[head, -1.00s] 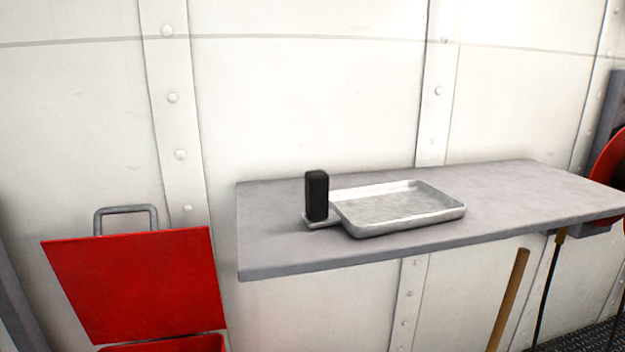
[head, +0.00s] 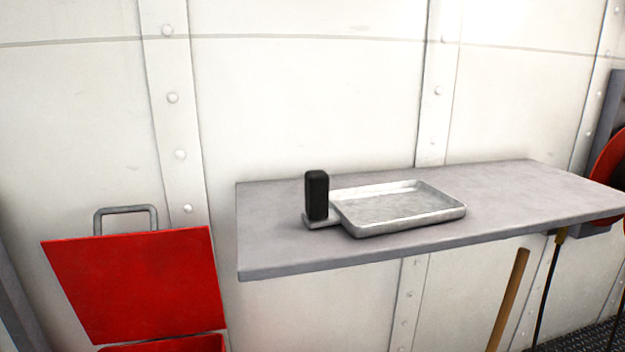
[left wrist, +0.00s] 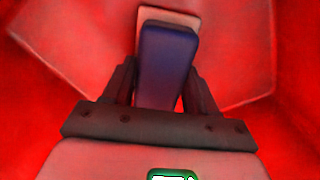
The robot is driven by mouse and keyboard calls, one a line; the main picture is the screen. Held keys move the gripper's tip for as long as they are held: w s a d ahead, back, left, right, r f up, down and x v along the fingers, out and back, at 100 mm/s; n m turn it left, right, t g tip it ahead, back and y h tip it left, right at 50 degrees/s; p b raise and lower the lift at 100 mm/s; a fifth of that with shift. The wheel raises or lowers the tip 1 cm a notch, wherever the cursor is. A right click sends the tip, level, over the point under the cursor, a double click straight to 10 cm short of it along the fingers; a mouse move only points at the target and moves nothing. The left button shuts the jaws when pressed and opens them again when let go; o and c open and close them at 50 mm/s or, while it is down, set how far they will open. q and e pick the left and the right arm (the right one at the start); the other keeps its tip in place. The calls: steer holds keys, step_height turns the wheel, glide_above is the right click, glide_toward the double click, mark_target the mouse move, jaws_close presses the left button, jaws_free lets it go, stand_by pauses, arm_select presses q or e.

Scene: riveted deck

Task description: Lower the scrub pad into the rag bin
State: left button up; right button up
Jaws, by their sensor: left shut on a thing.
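The scrub pad (left wrist: 168,55) is a dark blue block in the left wrist view, with a pale layer at its far end. My left gripper (left wrist: 163,82) is shut on it, one dark finger on each side. Red surfaces of the rag bin (left wrist: 40,120) surround the pad and gripper in that view. I cannot tell how far the pad is from the bottom. In the head view the red bin (head: 165,345) shows only its top edge at the lower left, its lid (head: 135,285) raised. Neither gripper shows in the head view.
A grey shelf (head: 500,190) against the riveted wall holds a shallow metal tray (head: 400,228) and an upright black block (head: 316,195). A grey handle (head: 125,210) stands behind the raised lid. A wooden pole (head: 510,300) is under the shelf's front edge.

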arm_select(q)
steer(key=shift+f, duration=0.1)
steer(key=o, duration=1.1)
